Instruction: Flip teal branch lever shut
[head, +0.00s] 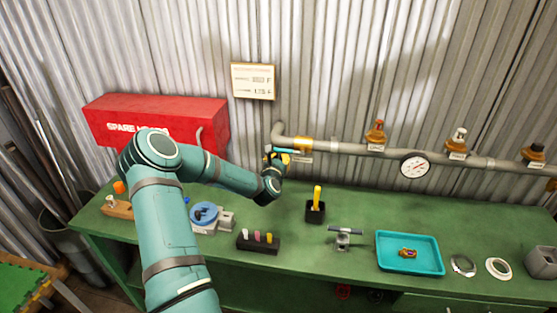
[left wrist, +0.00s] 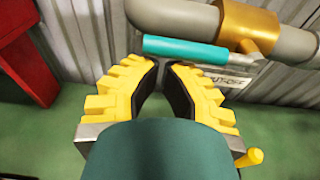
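The teal lever (head: 289,150) is on the brass valve body (head: 303,144) at the left end of the wall pipe. In the left wrist view, the teal lever (left wrist: 185,51) lies roughly along the pipe, its free end to the left, beside the brass body (left wrist: 250,27). My left gripper (head: 281,154) is close to the lever. In the left wrist view, its yellow fingers (left wrist: 161,63) come together at the tips with only a sliver between them, just below the lever's free end. Nothing shows between them. I cannot tell whether they touch the lever. My right gripper is not in view.
A label plate (left wrist: 228,80) sits under the valve. A red box (head: 150,122) stands left behind my arm. The pipe carries a gauge (head: 414,166) and other valves to the right. The green bench (head: 280,225) holds a yellow-handled tool (head: 317,200) and a teal tray (head: 384,262).

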